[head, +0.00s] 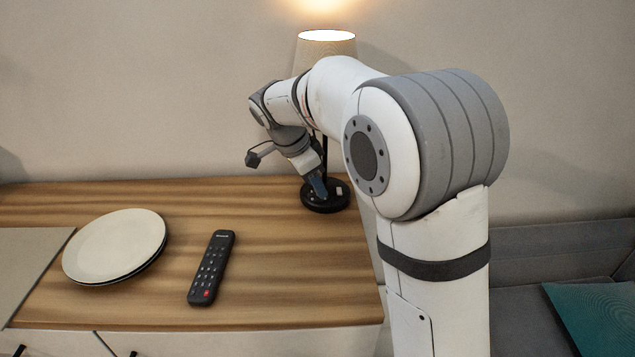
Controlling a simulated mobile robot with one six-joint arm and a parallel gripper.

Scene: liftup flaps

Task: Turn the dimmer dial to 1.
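A lit table lamp with a beige shade (340,43) stands at the back right of the wooden cabinet top. Its round black base (327,205) rests on the wood. My gripper (319,190) points down at the base, with its fingertips over or touching its upper left part; I cannot tell which. A small pale piece (339,190) shows on the base just right of the fingertips. No dial or number can be made out; the gripper covers part of the base. Whether the fingers are open or shut is too small to tell.
A pale round plate (115,245) lies on the left of the cabinet top (265,235), on or above a darker one. A black remote control (212,268) lies right of it. A grey sofa with a teal cushion (600,315) is at the right. The wall is close behind the lamp.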

